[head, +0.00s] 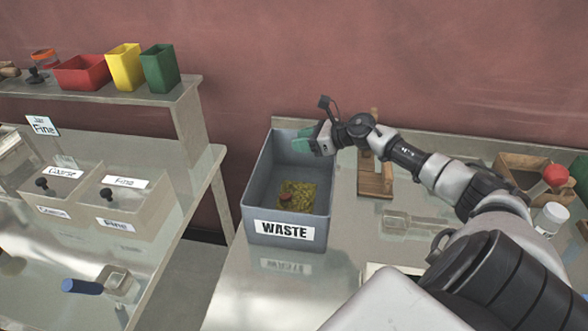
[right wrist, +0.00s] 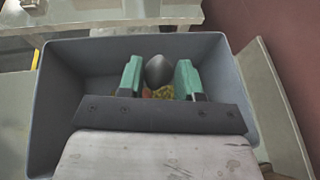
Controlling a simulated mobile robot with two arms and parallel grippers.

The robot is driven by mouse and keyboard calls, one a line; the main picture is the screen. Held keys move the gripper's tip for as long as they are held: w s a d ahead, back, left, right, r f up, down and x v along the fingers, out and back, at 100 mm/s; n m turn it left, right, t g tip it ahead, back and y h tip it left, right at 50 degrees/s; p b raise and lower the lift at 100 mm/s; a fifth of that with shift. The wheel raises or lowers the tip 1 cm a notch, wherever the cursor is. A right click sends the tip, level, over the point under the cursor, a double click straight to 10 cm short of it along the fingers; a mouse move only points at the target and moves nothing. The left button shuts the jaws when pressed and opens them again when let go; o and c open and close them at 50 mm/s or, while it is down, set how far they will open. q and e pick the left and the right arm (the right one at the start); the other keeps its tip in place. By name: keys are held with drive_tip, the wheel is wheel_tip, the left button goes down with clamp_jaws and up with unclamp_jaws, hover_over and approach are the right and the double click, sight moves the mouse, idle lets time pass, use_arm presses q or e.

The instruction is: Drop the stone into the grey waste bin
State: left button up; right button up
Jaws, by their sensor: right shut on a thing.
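The grey waste bin (head: 258,190) stands on the right-hand table, its front labelled WASTE. Its walls also surround my gripper in the right wrist view (right wrist: 60,110). My right gripper (head: 303,146) is over the far right part of the bin opening. In the right wrist view my right gripper (right wrist: 160,78) has its green fingers on either side of the dark grey, rounded stone (right wrist: 159,70) and is shut on it. The stone cannot be made out in the head view. My left gripper is not in view.
Yellow-green material (head: 300,195) and a small reddish thing (head: 285,197) lie in the bin. A wooden stand (head: 376,180) is right of the bin. The left table holds lidded boxes (head: 125,200) and a blue-handled scoop (head: 85,287). A gap separates the tables.

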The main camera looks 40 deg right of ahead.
wheel_tip(320, 180, down, 5)
drive_tip(key=shift+d+f+b, duration=0.1)
drive_tip(key=shift+b, duration=1)
drive_tip(key=o, duration=1)
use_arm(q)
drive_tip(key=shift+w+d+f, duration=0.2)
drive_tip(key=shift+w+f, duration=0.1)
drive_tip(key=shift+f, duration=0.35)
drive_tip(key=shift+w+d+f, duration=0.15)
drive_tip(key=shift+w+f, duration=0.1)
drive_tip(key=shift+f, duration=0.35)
